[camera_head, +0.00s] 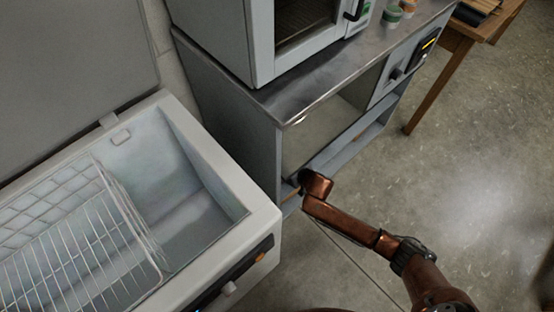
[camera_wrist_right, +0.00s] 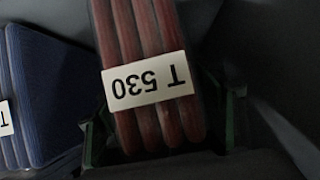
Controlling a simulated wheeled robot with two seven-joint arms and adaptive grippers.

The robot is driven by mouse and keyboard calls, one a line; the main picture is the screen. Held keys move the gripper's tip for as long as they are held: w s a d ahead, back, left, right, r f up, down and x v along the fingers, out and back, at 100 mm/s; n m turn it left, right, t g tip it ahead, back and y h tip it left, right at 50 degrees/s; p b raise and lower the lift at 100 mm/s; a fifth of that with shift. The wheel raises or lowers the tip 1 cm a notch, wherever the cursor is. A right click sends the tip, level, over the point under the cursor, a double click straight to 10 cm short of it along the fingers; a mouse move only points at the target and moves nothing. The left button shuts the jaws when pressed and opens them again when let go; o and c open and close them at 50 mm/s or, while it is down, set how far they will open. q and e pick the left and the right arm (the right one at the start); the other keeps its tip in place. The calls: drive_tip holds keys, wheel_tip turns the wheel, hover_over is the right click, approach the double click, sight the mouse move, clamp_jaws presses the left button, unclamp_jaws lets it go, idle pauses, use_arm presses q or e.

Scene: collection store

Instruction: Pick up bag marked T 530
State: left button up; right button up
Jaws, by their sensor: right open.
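The bag marked T 530 (camera_wrist_right: 150,118) is dark red and ribbed, with a white label that reads upside down in the right wrist view. My right gripper (camera_wrist_right: 165,108) is open, with one dark green finger on each side of the bag's lower end. I cannot tell whether the fingers touch it. In the head view my right arm reaches to the low opening of the grey cabinet (camera_head: 225,110); the gripper's fingers and the bag are hidden there. My left gripper is not in view.
A blue ribbed bag (camera_wrist_right: 55,95) with a partly cut-off label lies left of the red one. An open chest freezer (camera_head: 262,222) with a wire basket (camera_head: 75,250) stands left of the cabinet. A wooden table (camera_head: 455,62) is at top right. Floor on the right is clear.

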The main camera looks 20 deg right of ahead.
drive_tip(key=shift+r, duration=0.1)
drive_tip(key=shift+c, duration=0.4)
drive_tip(key=c, duration=1.6)
